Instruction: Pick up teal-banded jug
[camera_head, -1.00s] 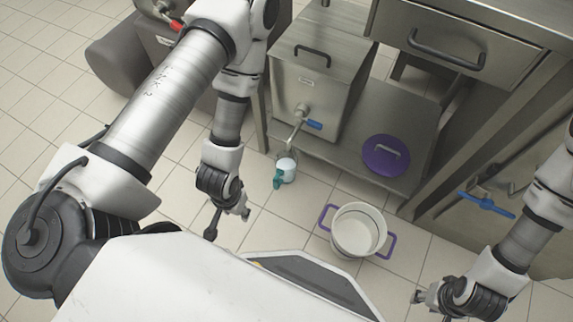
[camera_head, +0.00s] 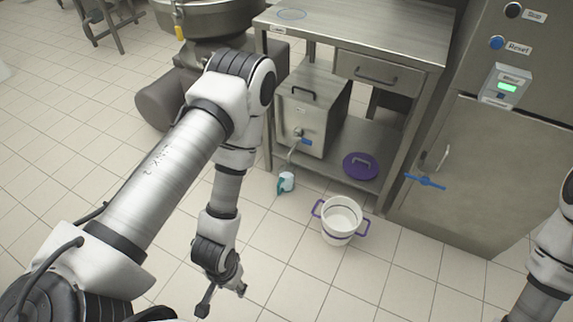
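The teal-banded jug (camera_head: 287,182) is a small white jug with a teal handle on its lower left side. It is below the tap spout of the steel dispenser (camera_head: 314,112), close to the front of the steel table; what supports it is hard to tell. My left gripper (camera_head: 224,302) hangs below and left of the jug in the picture, well apart from it. Its fingers look spread, with nothing between them. My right arm (camera_head: 552,262) enters at the right edge; its gripper is outside the picture.
A white bucket (camera_head: 341,214) with purple handles stands on the tiled floor right of the jug. A purple lid (camera_head: 361,166) lies on the table's lower shelf. A steel cabinet (camera_head: 465,170) with a blue handle stands at right.

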